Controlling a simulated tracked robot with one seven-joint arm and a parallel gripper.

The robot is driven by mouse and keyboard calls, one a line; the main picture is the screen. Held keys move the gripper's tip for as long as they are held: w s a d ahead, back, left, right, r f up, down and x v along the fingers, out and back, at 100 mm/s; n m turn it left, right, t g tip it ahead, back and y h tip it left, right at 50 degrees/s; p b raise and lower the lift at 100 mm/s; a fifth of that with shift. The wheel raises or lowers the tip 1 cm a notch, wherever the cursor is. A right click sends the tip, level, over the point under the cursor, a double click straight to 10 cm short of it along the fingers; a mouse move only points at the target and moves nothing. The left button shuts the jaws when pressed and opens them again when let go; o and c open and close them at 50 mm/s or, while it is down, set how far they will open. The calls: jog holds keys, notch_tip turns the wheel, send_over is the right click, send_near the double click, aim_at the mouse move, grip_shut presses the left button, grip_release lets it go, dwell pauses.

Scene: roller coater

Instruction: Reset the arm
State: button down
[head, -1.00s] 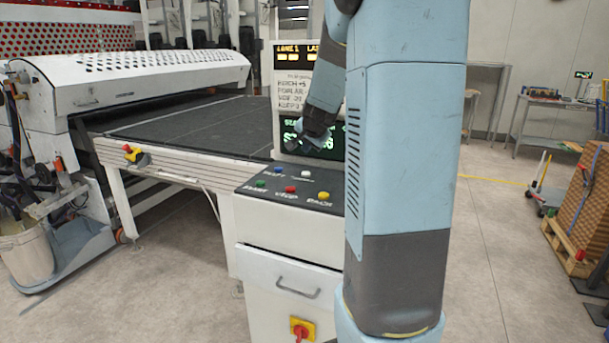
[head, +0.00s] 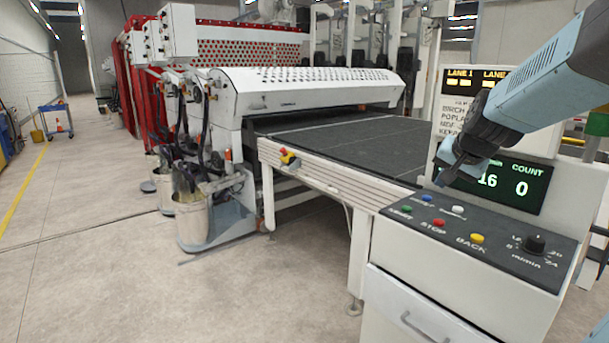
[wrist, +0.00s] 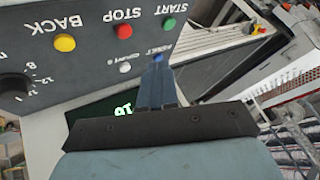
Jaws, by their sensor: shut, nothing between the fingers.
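My arm reaches in from the right in the head view, and my gripper (head: 447,172) hangs in front of the console's display (head: 516,187), above the far left part of the button panel (head: 490,228). In the wrist view my gripper (wrist: 158,68) is shut with nothing between its fingers. Its fingertips appear close to the blue button (wrist: 157,57); I cannot tell whether they touch it. The green button (wrist: 169,23), red button (wrist: 124,31), yellow button (wrist: 65,42) and white button (wrist: 125,68) are clear of the fingers.
The display reads "COUNT 0", partly covered by my gripper. A dark speed knob (head: 535,243) sits at the panel's right. A dark conveyor bed (head: 345,138) and white coater hood (head: 310,90) stand behind. A bucket (head: 191,220) stands at left. Open floor lies front left.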

jog(key=s+a+n+g, duration=0.1)
jog(key=s+a+n, duration=0.2)
jog(key=s, duration=0.8)
jog(key=s+a+f+n+g, duration=0.1)
jog(key=s+a+n, duration=0.3)
jog(key=s, duration=0.7)
jog(key=shift+a, duration=0.85)
jog(key=c, duration=1.8)
grip_release()
jog(key=shift+w, duration=0.1)
jog(key=shift+c, duration=0.2)
